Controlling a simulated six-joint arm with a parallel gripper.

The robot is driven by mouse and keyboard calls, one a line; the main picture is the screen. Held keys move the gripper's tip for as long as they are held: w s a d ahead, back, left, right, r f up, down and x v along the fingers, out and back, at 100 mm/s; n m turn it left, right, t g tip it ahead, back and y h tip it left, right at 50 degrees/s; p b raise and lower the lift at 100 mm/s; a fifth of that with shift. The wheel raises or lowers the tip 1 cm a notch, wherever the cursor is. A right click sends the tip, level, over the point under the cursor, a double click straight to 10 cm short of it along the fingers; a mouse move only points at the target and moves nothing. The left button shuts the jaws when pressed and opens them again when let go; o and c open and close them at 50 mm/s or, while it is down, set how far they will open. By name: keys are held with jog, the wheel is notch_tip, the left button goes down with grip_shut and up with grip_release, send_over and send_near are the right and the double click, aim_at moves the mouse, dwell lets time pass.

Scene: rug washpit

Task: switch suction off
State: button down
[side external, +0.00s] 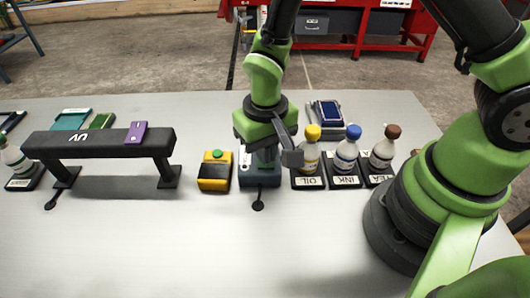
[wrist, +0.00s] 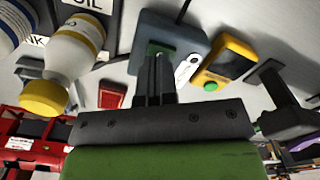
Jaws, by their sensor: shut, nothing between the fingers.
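A blue-grey box (side external: 260,179) stands on the pale table, directly below my gripper (side external: 264,156). In the wrist view the box (wrist: 186,40) has a white label with a dark round mark and a green patch at the fingertips. My gripper (wrist: 155,75) is shut and empty, its fingers pointing down at the top of the box. I cannot tell whether the tips touch it. The fingers hide part of the green patch, so any switch position there is unclear.
A yellow-and-black device (side external: 214,171) stands close on the left. Bottles on labelled black bases, including an oil bottle (side external: 308,150), stand close on the right. A black bench (side external: 100,143) carries a purple object (side external: 136,132). The front of the table is mostly clear.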

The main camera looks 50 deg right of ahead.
jog(key=shift+r, duration=3.15)
jog(key=shift+r, duration=0.25)
jog(key=s+d+r+t+y, duration=0.1)
jog(key=s+d+r+t, duration=0.1)
jog(key=r, duration=0.4)
jog(key=s+d+r+t, duration=0.1)
jog(key=d+r, duration=0.1)
jog(key=r, duration=0.4)
jog(key=s+d+r+m+t+y, duration=0.1)
jog(key=s+r+t, duration=0.3)
jog(key=s, duration=0.5)
notch_tip(320, 180, up, 3)
jog(key=shift+s+d+f, duration=0.1)
jog(key=shift+s+d, duration=0.25)
jog(key=shift+d, duration=0.55)
